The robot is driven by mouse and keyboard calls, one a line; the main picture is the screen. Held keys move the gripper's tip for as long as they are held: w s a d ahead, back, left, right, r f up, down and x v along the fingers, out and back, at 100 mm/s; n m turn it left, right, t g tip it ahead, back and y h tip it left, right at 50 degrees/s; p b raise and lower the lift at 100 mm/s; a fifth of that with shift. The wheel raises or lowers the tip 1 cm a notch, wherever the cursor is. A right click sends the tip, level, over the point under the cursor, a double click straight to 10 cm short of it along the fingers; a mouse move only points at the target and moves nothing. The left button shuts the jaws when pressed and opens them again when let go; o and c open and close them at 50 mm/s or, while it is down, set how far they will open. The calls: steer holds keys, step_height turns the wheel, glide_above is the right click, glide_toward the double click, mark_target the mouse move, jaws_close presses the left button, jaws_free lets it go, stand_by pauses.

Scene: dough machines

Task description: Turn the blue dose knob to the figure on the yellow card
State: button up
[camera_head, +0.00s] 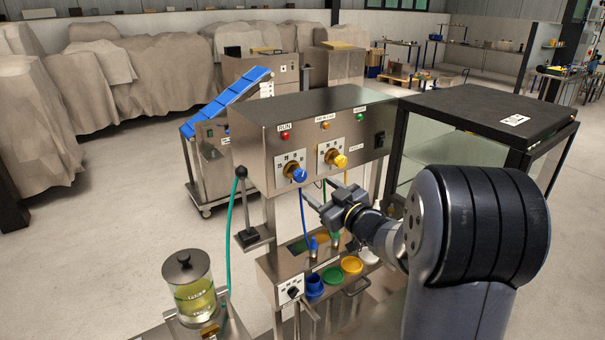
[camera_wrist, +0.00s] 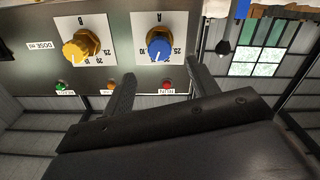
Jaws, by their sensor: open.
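The blue dose knob (camera_head: 299,175) sits on a square white dial plate (camera_head: 283,160) on the front of the steel machine. In the wrist view the blue knob (camera_wrist: 159,48) is seen upside down, beside the letter A; a pale pointer mark on it faces the picture's bottom, and the figures are too small to read surely. My gripper (camera_head: 315,195) is below and slightly right of the knob in the head view. In the wrist view my gripper (camera_wrist: 158,72) is open and empty, its fingertips apart from the knob. I cannot make out a yellow card.
A yellow knob (camera_head: 340,160) on a second dial is to the right of the blue one. A black-knobbed lever (camera_head: 240,173) stands left of the machine. Several coloured cups, including a yellow one (camera_head: 351,265), are below. A black-topped glass case (camera_head: 490,115) stands right.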

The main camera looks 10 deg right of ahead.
mark_target(302, 177)
steer(key=p+x, duration=0.2)
steer(key=x, duration=0.6)
steer(key=c, duration=1)
